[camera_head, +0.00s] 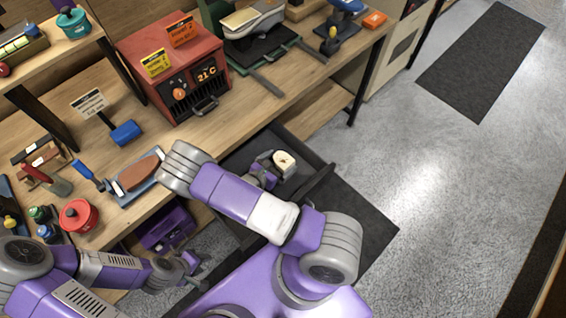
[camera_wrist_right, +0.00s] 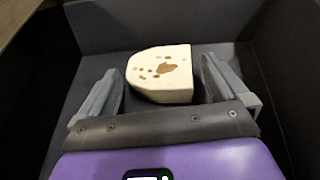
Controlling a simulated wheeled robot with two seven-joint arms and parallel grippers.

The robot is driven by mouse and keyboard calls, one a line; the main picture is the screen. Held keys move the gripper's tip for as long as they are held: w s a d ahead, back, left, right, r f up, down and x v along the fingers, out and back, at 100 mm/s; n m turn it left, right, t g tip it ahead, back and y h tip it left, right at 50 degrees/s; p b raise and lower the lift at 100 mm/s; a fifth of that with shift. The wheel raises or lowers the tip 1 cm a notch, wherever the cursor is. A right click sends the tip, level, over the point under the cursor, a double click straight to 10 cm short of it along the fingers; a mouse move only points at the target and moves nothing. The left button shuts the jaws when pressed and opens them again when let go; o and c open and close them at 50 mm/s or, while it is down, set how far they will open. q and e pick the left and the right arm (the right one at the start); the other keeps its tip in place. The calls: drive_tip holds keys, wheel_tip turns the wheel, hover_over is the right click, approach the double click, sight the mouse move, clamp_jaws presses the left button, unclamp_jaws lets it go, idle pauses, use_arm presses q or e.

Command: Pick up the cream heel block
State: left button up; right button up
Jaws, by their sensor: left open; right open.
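The cream heel block (camera_head: 285,164) lies in an open dark grey drawer (camera_head: 318,187) under the bench. In the right wrist view the block (camera_wrist_right: 161,80) has a rounded left end and brown spots on top. My right gripper (camera_wrist_right: 163,68) is open, with one finger on each side of the block and a visible gap to each finger. The right gripper (camera_head: 272,165) also shows in the head view, down in the drawer and partly hidden by my arm. My left gripper (camera_head: 193,270) is open and empty, low in front of the bench.
The drawer walls (camera_wrist_right: 275,60) stand close around my right gripper. Open floor with a dark mat (camera_head: 483,62) lies to the right.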

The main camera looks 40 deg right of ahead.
drive_tip(key=shift+d+f, duration=0.1)
drive_tip(key=shift+d, duration=0.15)
drive_tip(key=c, duration=1)
